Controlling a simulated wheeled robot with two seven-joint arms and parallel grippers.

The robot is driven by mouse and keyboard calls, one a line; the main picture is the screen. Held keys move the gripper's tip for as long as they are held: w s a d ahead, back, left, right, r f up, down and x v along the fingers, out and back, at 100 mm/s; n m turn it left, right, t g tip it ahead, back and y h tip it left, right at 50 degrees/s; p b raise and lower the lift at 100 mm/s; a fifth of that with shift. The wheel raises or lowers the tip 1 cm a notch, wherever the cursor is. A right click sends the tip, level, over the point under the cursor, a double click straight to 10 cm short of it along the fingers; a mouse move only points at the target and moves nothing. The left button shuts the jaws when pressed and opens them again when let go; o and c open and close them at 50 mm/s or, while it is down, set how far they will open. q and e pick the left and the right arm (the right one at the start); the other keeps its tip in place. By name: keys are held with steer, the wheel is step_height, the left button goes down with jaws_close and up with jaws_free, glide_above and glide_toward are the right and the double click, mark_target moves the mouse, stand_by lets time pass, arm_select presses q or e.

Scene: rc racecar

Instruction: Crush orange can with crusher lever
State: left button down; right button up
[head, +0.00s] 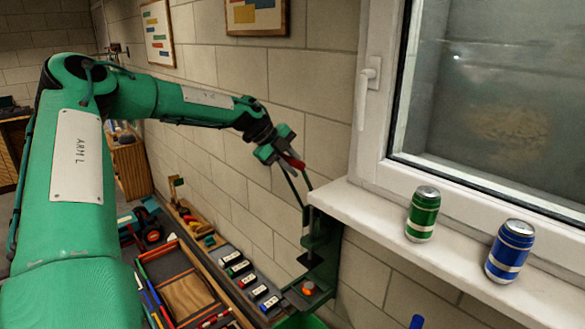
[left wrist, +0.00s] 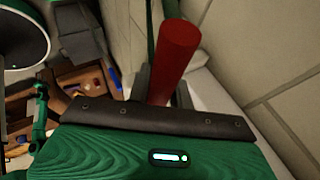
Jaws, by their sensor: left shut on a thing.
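My left gripper (head: 287,150) is shut on the red handle (head: 292,161) of the crusher lever, high beside the wall. The red handle (left wrist: 176,62) also fills the space between the fingers in the left wrist view. Thin dark lever bars run from the handle down to the green crusher (head: 322,245), mounted on the wall just left of the window sill. A small orange thing, apparently the orange can (head: 308,288), shows low in the crusher; how much of it is hidden I cannot tell. My right gripper is not in view.
A green can (head: 423,214) and a blue can (head: 509,251) stand upright on the white sill (head: 370,215). A green bin rim (head: 303,321) shows below the crusher. A bench at lower left holds a tool tray (head: 185,292) and several small labelled boxes (head: 248,280).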

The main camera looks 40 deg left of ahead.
arm_select(q)
steer(key=c, duration=1.5)
jaws_free()
steer(key=shift+o, duration=1.2)
steer(key=shift+w+f, duration=0.1)
steer(key=shift+w, duration=0.1)
steer(key=shift+b+v, duration=0.3)
steer(key=shift+v, duration=0.45)
steer(key=b+v, duration=0.3)
steer(key=v, duration=0.9)
steer(key=shift+b, duration=0.35)
